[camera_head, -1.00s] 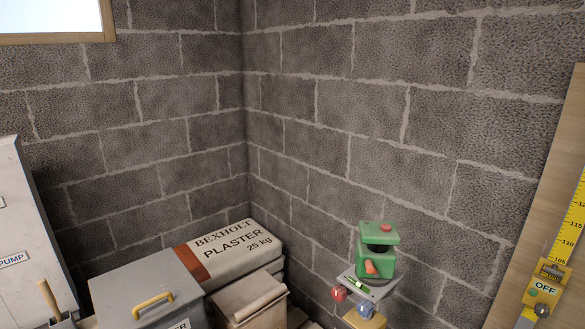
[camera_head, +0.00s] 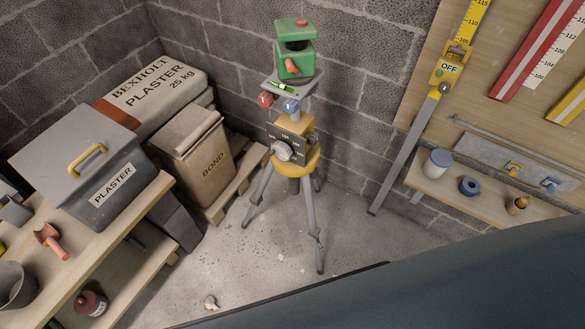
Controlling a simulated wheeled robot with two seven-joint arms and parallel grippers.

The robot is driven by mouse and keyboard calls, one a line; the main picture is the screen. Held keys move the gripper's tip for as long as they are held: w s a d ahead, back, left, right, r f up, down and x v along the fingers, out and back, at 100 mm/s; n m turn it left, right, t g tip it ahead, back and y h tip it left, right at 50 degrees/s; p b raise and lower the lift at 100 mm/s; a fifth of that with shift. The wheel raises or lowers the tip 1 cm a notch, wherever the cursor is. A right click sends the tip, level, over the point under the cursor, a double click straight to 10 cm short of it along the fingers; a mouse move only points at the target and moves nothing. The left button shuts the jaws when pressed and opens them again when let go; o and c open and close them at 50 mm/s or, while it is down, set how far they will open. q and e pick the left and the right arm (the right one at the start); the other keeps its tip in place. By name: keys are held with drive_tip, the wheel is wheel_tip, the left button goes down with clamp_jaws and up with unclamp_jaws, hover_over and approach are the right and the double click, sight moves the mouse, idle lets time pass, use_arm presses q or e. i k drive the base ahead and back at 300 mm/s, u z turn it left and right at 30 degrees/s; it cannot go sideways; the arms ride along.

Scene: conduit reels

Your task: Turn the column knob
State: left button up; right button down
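A tripod (camera_head: 311,222) stands on the floor near the wall corner, right of the middle of the view. A green laser instrument (camera_head: 291,60) sits on its grey top plate, with a red knob (camera_head: 265,99) and a blue knob (camera_head: 291,106) below the plate. Under these is a yellow column (camera_head: 294,125) with a dark dial face bearing numbers and a pale round knob (camera_head: 281,151) at its left. I cannot read the knob's exact setting. Neither of my grippers is in view.
A bench (camera_head: 73,250) on the left holds a grey plaster bin (camera_head: 75,160). A bond bag (camera_head: 192,150) and plaster sacks (camera_head: 150,85) stand behind it. A shelf (camera_head: 468,190) and a levelling staff (camera_head: 402,150) are at the right. A large dark blue surface fills the lower right.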

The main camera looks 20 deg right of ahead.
sight(313, 138)
drive_tip(key=u, duration=0.1)
drive_tip(key=k, duration=1)
drive_tip(key=z, duration=0.9)
drive_tip(key=i, duration=0.9)
drive_tip(key=u, duration=0.6)
drive_tip(key=i, duration=0.5)
drive_tip(key=u, duration=0.3)
